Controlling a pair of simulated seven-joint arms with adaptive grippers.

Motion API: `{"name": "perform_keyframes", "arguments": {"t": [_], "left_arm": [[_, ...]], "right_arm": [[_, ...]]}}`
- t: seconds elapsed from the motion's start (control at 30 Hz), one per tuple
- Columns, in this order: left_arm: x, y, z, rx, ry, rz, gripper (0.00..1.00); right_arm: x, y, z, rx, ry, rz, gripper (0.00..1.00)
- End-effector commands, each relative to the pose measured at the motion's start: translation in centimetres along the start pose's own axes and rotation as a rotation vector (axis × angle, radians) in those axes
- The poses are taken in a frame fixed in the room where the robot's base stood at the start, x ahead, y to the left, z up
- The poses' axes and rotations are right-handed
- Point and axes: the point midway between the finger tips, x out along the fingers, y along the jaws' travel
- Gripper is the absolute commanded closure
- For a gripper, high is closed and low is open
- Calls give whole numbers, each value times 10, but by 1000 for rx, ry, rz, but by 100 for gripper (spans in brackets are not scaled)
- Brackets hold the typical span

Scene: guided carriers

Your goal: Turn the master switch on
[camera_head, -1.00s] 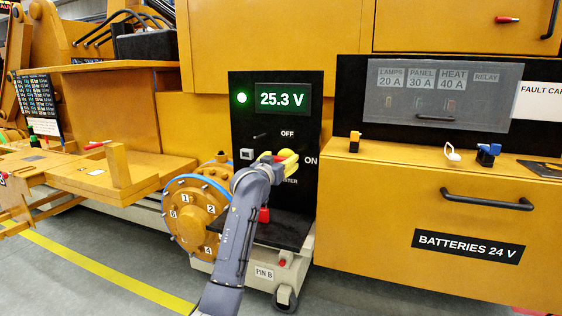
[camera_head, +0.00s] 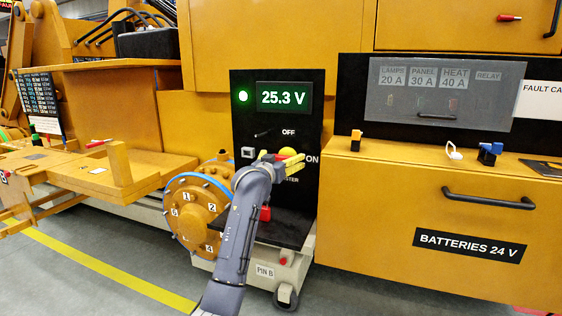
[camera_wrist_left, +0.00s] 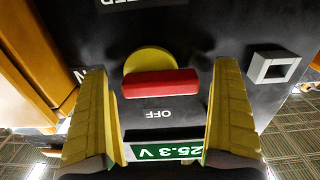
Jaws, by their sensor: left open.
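The master switch is a yellow round disc (camera_wrist_left: 148,60) with a red bar handle (camera_wrist_left: 162,83) on a black panel (camera_head: 250,100). In the left wrist view, where the panel appears upside down, the bar lies nearly level. The OFF label is on the panel's upper side and the ON label at its right in the head view. My left gripper (camera_head: 292,164) is open in front of the switch, partly hiding it. In the left wrist view its yellow fingers (camera_wrist_left: 162,70) stand on either side of the bar, with gaps visible. My right gripper is not in view.
A small square grey fitting (camera_wrist_left: 274,67) sits beside the switch. A red object (camera_head: 265,213) is below it. An orange battery box (camera_head: 390,205) stands to the right.

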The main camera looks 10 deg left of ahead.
Motion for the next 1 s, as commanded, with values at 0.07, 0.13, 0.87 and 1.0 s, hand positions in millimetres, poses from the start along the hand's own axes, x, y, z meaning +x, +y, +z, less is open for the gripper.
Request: {"name": "perform_keyframes", "arguments": {"t": [0.07,0.13,0.87,1.0], "left_arm": [[-2,0,0,1,0,0,4],[-5,0,0,1,-1,0,4],[-104,0,0,0,1,0,4],[-114,0,0,0,0,-1,4]], "right_arm": [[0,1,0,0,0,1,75],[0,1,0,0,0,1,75],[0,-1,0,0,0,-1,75],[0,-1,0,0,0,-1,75]]}}
